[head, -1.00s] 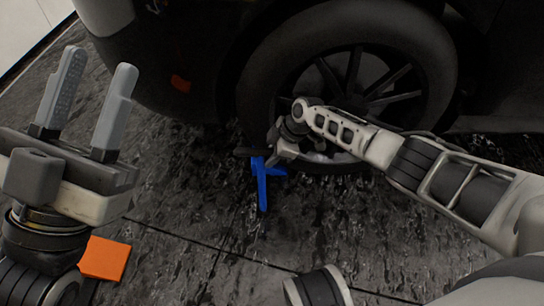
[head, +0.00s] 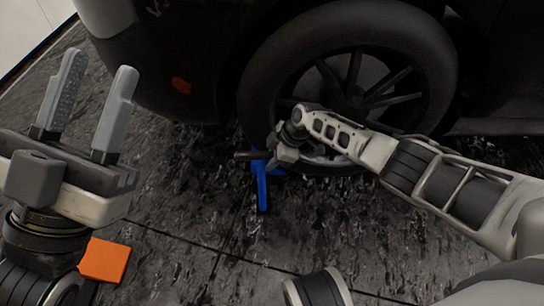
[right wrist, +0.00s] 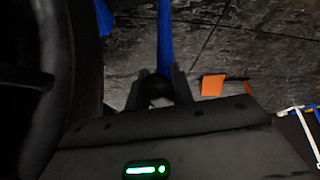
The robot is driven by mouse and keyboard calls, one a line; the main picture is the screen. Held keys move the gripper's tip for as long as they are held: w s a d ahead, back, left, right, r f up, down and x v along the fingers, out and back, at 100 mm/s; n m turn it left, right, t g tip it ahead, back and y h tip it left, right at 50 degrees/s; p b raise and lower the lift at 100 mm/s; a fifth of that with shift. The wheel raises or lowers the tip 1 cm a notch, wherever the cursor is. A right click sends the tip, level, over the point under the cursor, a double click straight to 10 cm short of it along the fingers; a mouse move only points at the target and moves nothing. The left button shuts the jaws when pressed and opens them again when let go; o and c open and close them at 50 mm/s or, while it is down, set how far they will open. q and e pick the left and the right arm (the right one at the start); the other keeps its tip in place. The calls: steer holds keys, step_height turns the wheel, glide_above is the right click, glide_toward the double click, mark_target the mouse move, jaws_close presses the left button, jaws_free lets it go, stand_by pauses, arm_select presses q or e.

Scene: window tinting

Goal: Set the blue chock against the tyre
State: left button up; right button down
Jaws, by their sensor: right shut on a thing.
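The blue chock (head: 262,188) is on or just above the dark floor, in front of the lower left of the tyre (head: 258,92). Its blue parts also show in the right wrist view (right wrist: 164,40). My right gripper (right wrist: 158,90) is shut on the chock, around a dark rounded part of it. In the head view the right hand partly hides the chock's upper end, and I cannot tell whether the chock touches the tyre. My left gripper (head: 99,70) is open and empty, raised at the left, far from the chock.
The dark car body (head: 170,50) overhangs the floor behind the chock. An orange square (head: 105,260) lies on the floor at lower left. Dark wet-looking floor (head: 190,210) is clear between it and the chock.

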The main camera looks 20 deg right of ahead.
steer(key=shift+d+f, duration=0.25)
steer(key=shift+f, duration=0.3)
steer(key=c, duration=1.1)
jaws_free()
steer(key=shift+f, duration=0.1)
steer(key=shift+c, duration=0.2)
steer(key=shift+a, duration=0.1)
steer(key=shift+s+r+p, duration=0.25)
steer(key=shift+r+p, duration=0.2)
steer(key=p+v, duration=0.3)
steer(key=v, duration=0.2)
steer(key=shift+w, duration=0.1)
arm_select(q)
step_height(320, 180, down, 12)
steer(key=n+g+y+p, duration=0.5)
steer(key=n+y, duration=0.3)
steer(key=n, duration=0.2)
steer(key=shift+s+y+p, duration=0.25)
steer(key=shift+y+p, duration=0.05)
steer(key=shift+p, duration=0.05)
arm_select(e)
steer(key=shift+v, duration=5.1)
